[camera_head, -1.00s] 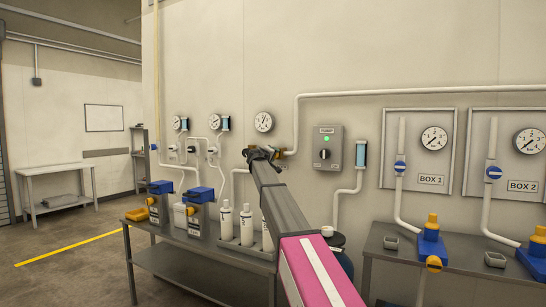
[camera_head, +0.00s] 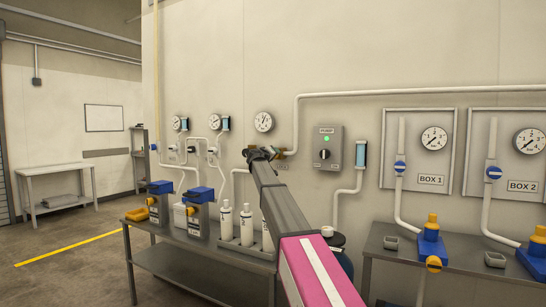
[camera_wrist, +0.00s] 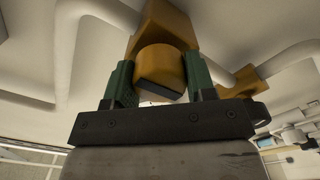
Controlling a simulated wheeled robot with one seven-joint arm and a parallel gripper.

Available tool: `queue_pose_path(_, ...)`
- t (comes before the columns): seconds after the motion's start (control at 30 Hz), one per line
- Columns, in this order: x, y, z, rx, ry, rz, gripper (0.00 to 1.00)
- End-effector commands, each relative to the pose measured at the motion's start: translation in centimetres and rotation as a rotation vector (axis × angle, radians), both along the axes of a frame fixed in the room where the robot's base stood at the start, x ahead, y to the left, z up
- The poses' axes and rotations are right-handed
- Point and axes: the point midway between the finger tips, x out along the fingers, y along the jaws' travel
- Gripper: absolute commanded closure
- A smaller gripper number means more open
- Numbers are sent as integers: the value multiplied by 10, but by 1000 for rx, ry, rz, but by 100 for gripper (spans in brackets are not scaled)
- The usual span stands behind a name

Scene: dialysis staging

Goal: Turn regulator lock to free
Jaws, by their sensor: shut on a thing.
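In the wrist view, the regulator lock is a brass-coloured round knob (camera_wrist: 160,68) on a brass body (camera_wrist: 163,24) fixed to white pipework. My gripper (camera_wrist: 160,84) has its two green finger pads on either side of the knob and is shut on it. A dark flat face shows on the knob's near side. In the head view my gripper (camera_head: 264,153) is at the wall below a round gauge (camera_head: 263,122), and my arm hides most of the regulator; a bit of brass shows just right of it.
A grey pump box (camera_head: 328,147) with a green light is on the wall to the right. A bench (camera_head: 205,245) below holds white bottles (camera_head: 246,224) and blue-topped units (camera_head: 200,212). Two panels, BOX 1 (camera_head: 447,146) and BOX 2 (camera_head: 525,147), are farther right.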

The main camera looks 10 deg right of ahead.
Motion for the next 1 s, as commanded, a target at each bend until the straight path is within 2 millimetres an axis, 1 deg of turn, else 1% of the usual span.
queue_pose_path(0.07, -1, 0, -1, 4, 0, -1, 73)
queue_pose_path(0.1, -1, 0, -1, 4, 0, -1, 37)
queue_pose_path(0.13, -1, 0, -1, 4, 0, -1, 27)
queue_pose_path(0.17, -1, 0, -1, 4, 0, -1, 24)
queue_pose_path(0.47, -1, 1, 0, 2, 1, 0, 24)
queue_pose_path(0.63, -9, 6, -1, 0, 1, 1, 24)
queue_pose_path(0.77, -23, 15, -1, 2, 1, 0, 24)
queue_pose_path(1.0, -60, 41, -2, 1, 0, 1, 24)
